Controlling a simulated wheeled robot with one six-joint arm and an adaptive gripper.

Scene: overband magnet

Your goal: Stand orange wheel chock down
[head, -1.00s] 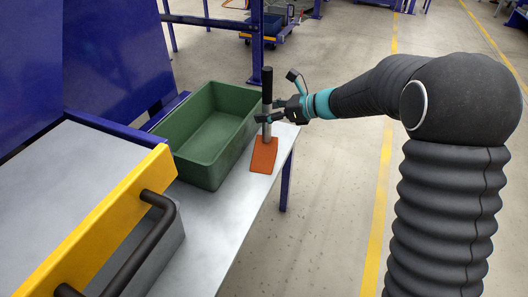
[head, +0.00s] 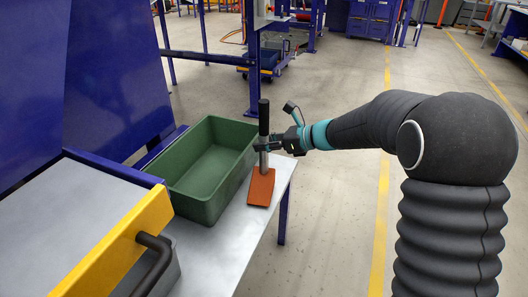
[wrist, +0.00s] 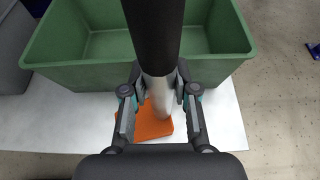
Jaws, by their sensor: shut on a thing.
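The orange wheel chock (head: 261,188) is a flat orange plate with an upright silver post and a black grip on top. It stands at the end of the grey table, right of the green bin; its plate looks to be on or very near the tabletop. My gripper (head: 266,146) is shut on the silver post below the black grip. In the wrist view my gripper (wrist: 161,100) has a finger on each side of the post, and the orange plate (wrist: 150,122) shows below. The post hides part of the plate.
An empty green bin (head: 180,206) stands just left of the chock on the table (head: 222,246). A yellow bar (head: 115,245) with a black handle is at the front left. Blue panels rise at the left. Open floor lies right of the table.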

